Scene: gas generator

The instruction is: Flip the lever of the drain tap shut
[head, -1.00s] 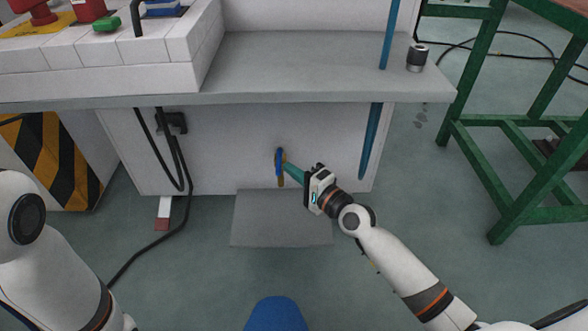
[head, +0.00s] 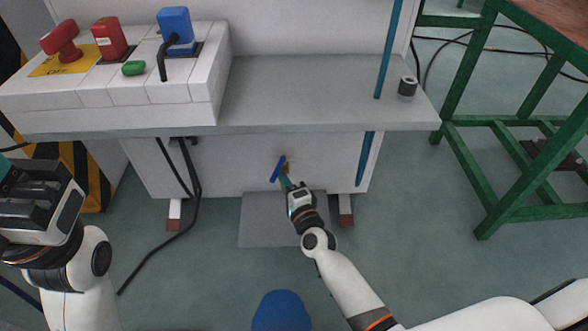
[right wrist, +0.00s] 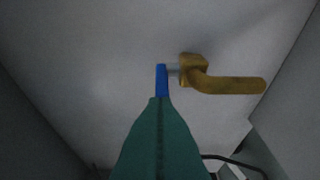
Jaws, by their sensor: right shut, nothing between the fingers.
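The drain tap shows on the generator's white lower panel in the head view. Its blue lever (head: 277,169) is tilted there, upper end to the right. In the right wrist view the lever (right wrist: 161,80) points straight down the picture, beside the brass tap body (right wrist: 225,84). My right gripper (head: 286,181) is shut and empty. Its green fingers (right wrist: 160,102) point at the lever and overlap its lower end in the picture; I cannot tell whether they touch. My left gripper (head: 8,178) is at the left edge of the head view, its fingertips partly cut off.
A grey shelf (head: 320,92) juts out above the tap. A grey plate (head: 262,228) lies on the floor below. A black cable (head: 165,240) hangs at left, a blue pipe (head: 365,158) at right. A green metal stand (head: 488,203) stands further right.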

